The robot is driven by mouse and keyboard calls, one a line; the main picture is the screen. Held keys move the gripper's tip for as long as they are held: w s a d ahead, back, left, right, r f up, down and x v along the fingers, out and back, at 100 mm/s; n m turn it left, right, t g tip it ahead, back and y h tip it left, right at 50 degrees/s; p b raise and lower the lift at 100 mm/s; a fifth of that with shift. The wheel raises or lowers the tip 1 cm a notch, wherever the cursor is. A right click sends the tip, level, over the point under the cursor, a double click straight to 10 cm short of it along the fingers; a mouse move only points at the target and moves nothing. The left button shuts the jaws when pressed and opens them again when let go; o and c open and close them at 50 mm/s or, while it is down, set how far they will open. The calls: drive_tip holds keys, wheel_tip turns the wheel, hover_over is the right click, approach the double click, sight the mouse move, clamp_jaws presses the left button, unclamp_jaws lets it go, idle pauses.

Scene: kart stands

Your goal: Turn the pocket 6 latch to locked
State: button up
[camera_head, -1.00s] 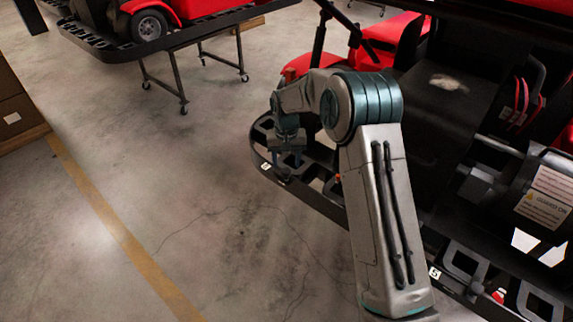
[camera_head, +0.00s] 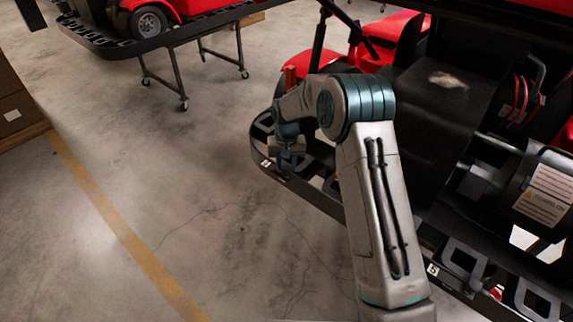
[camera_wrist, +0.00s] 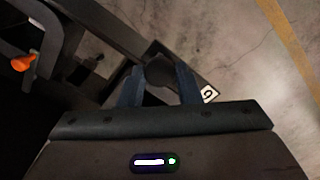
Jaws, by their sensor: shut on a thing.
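In the wrist view, the two fingers of my gripper (camera_wrist: 159,88) stand on either side of a dark round latch knob (camera_wrist: 160,70) and are shut on it. A white tag (camera_wrist: 209,94) with a dark mark, which looks like a 6, sits just right of the fingers on the dark rail. In the head view, my gripper (camera_head: 288,158) is down at the far left end of the black kart stand rail (camera_head: 318,196). A small white tag (camera_head: 266,163) shows beside it. The knob's turn angle and locked or unlocked marks cannot be made out.
An orange knob (camera_wrist: 24,62) stands at the left in the wrist view. The red and black kart (camera_head: 440,90) lies behind the rail. Another stand with a kart (camera_head: 150,22) is at the back left. The concrete floor (camera_head: 190,180) left of the rail is clear.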

sight(287, 168)
drive_tip(key=shift+m+b, duration=0.3)
drive_tip(key=m+b, duration=0.2)
drive_tip(key=shift+f+m, duration=0.15)
drive_tip(key=shift+m, duration=0.25)
drive_tip(key=m+b, duration=0.3)
drive_tip(key=m, duration=0.2)
drive_tip(key=shift+m, duration=0.3)
drive_tip(key=m, duration=0.4)
drive_tip(key=shift+r, duration=0.2)
drive_tip(key=shift+w+m, duration=0.1)
drive_tip(key=shift+m, duration=2.3)
drive_tip(key=o, duration=1)
drive_tip(key=shift+c, duration=0.2)
wheel_tip(287, 168, up, 14)
drive_tip(key=b, duration=0.1)
